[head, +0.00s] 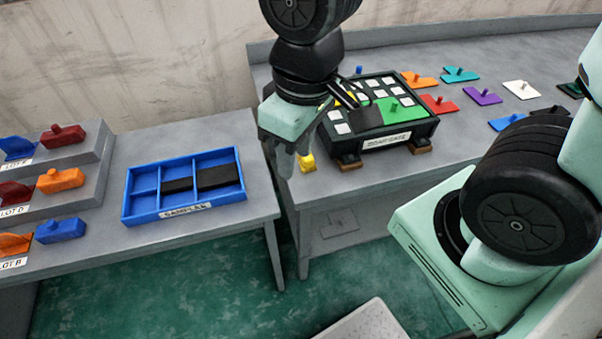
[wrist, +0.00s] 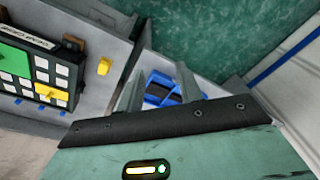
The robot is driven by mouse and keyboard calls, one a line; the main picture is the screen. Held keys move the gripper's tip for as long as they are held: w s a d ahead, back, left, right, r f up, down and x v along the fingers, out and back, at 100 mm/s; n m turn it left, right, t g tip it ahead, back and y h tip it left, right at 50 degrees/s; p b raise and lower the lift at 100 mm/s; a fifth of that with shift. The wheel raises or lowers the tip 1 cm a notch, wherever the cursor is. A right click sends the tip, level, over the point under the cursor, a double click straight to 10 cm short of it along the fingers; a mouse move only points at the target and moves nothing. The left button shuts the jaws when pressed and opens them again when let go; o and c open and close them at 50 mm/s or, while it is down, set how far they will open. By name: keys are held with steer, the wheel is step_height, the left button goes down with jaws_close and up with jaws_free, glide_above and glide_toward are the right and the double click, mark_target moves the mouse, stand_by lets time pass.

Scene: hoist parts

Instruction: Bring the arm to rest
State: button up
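My gripper (head: 291,160) hangs fingers down in the head view, above the gap between the two tables and left of the dark labelled board (head: 372,145). In the wrist view, my gripper (wrist: 160,72) has its two fingers well apart, with nothing held between them. The blue divided tray (wrist: 165,88) shows beyond the fingers there. A small yellow piece (head: 307,163) sits just right of the fingers in the head view; it also shows in the wrist view (wrist: 104,67), apart from the fingers.
The blue tray (head: 128,196) stands on the left table, with dark inserts in two compartments. Stepped racks (head: 92,175) with coloured blocks are at far left. Several coloured plates with pegs, including a purple one (head: 483,97), lie on the right table. Green floor (head: 215,275) is clear in front.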

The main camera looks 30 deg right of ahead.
steer(key=shift+n+g, duration=0.3)
steer(key=shift+n, duration=0.6)
steer(key=s, duration=0.1)
steer(key=s+a, duration=0.1)
steer(key=s, duration=0.1)
steer(key=s+a, duration=0.1)
steer(key=s, duration=0.1)
steer(key=shift+r, duration=0.3)
